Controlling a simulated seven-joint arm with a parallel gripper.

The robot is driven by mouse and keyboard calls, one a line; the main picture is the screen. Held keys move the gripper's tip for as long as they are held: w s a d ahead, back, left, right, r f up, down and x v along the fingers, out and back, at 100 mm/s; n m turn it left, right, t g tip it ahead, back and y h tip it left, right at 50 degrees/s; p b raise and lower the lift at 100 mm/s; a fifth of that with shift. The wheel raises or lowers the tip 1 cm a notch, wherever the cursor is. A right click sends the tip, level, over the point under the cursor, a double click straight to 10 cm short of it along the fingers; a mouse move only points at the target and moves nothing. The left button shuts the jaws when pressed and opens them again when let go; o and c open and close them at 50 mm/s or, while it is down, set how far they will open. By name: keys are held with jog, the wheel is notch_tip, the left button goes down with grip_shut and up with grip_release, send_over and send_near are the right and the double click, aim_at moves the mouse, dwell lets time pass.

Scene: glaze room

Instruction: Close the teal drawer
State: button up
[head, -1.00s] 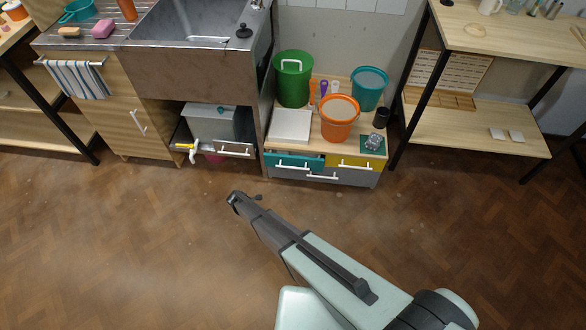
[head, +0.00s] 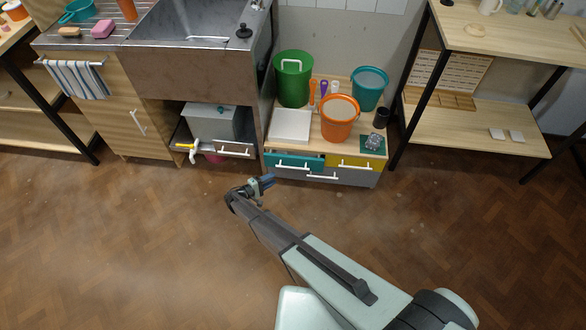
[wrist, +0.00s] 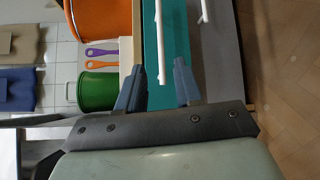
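The teal drawer (head: 282,158) is at the upper left of the low cabinet in the head view, with a white bar handle (head: 293,165). Its front seems to stand slightly out from the cabinet. In the wrist view the teal front (wrist: 178,42) and its white handle (wrist: 160,42) lie ahead of the fingers. My gripper (head: 266,182) is in front of the cabinet, just short of the teal drawer. In the wrist view my gripper (wrist: 157,84) has its two blue-grey fingers apart, with nothing held between them. I cannot see contact with the handle.
A yellow drawer (head: 352,160) sits right of the teal one, above a grey drawer (head: 345,178). The cabinet top holds a green bucket (head: 293,85), an orange bucket (head: 340,120) and a teal bucket (head: 369,88). A sink unit stands left. The floor in front is clear.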

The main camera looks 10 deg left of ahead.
jog(key=shift+m, duration=0.6)
jog(key=x, duration=1.4)
jog(key=shift+s, duration=0.1)
grip_shut()
